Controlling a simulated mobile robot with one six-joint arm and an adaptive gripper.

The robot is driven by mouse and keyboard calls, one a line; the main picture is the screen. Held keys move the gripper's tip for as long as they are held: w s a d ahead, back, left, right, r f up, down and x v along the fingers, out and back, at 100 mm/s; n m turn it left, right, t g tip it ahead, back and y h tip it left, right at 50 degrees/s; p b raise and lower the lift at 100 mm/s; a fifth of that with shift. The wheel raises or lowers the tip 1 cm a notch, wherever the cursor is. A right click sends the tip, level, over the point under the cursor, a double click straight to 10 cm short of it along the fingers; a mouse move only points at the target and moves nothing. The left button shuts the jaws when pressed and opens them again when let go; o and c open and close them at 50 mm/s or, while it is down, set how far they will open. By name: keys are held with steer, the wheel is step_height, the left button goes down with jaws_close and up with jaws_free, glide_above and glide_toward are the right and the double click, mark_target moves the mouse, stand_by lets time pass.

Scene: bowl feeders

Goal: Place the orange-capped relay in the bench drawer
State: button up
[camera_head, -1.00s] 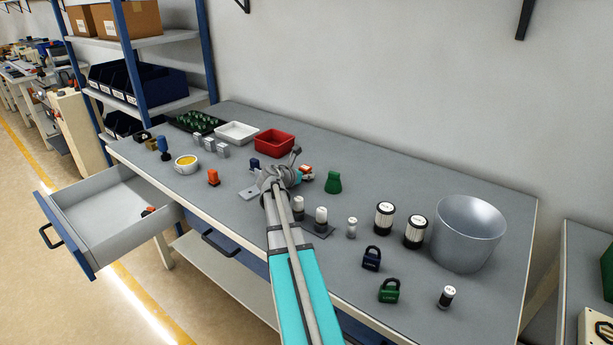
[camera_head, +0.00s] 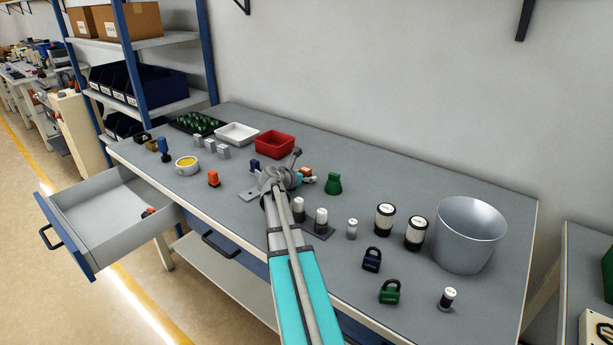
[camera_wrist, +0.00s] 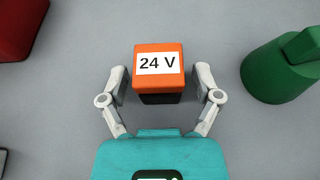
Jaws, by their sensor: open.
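An orange-capped relay (camera_wrist: 158,62) with a white "24 V" label and a dark body stands on the bench. My gripper (camera_wrist: 160,84) is open, with one finger on each side of the relay, and holds nothing. In the head view the relay (camera_head: 306,171) is partly hidden by my gripper (camera_head: 298,177).
A green weight-like object (camera_head: 333,184) stands right of the relay, and a red tray (camera_head: 274,143) behind it. White-capped cylinders (camera_head: 320,222) stand near my arm. Padlocks (camera_head: 371,260) and a metal bucket (camera_head: 468,236) are at the right. Most of the drawer floor is clear.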

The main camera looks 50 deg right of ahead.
steer(key=shift+r, duration=0.2)
steer(key=p+v, duration=0.4)
steer(key=v, duration=0.8)
steer(key=shift+p, duration=0.3)
steer(key=shift+a+m+p, duration=0.3)
steer(key=shift+a, duration=0.3)
steer(key=a+m+y+p, duration=0.1)
steer(key=a, duration=0.2)
steer(key=a+m+y+p, duration=0.1)
steer(key=a+m, duration=0.1)
steer(key=a, duration=0.1)
steer(key=a+f+m+y+p, duration=0.1)
steer(key=a+m, duration=0.1)
steer(key=a, duration=0.2)
steer(key=shift+w+a+y, duration=0.1)
steer(key=shift+w+y, duration=0.15)
steer(key=shift+y, duration=0.15)
steer(key=s+a+m+y+p, duration=0.2)
steer(key=a+m+y, duration=0.1)
steer(key=a, duration=0.7)
steer(key=s+a+r+m+g+y+p, duration=0.1)
steer(key=s+a+m+y+p, duration=0.1)
steer(key=a+m, duration=0.4)
steer(key=s+a+m+y+p, duration=0.3)
steer(key=a+m+y+p, duration=0.1)
steer(key=a, duration=1.2)
steer(key=shift+r+y, duration=0.25)
steer(key=shift+y, duration=0.15)
